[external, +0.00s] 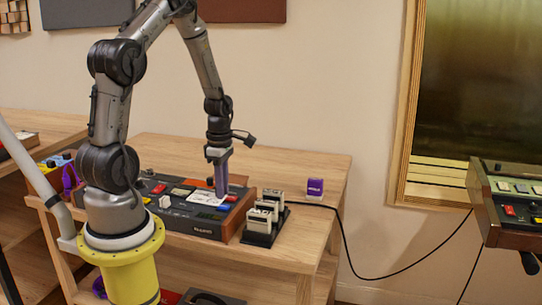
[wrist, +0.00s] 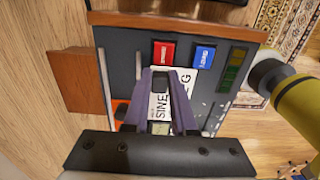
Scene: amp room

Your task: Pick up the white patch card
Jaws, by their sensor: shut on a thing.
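The white patch card (external: 207,197) lies over the dark control panel of the synth (external: 185,219). In the wrist view the card (wrist: 203,82) shows black lettering, partly hidden by my fingers. My gripper (external: 220,192) points straight down at the card, with purple fingers. In the wrist view my gripper (wrist: 160,80) is shut on the card, with a small dark piece between the fingertips. I cannot tell whether the card is clear of the panel.
A purple box (external: 315,189) stands further back on the wooden table (external: 300,230). A black cable trails off the table's right side. Red (wrist: 163,52) and blue (wrist: 204,56) panel pieces lie near the card.

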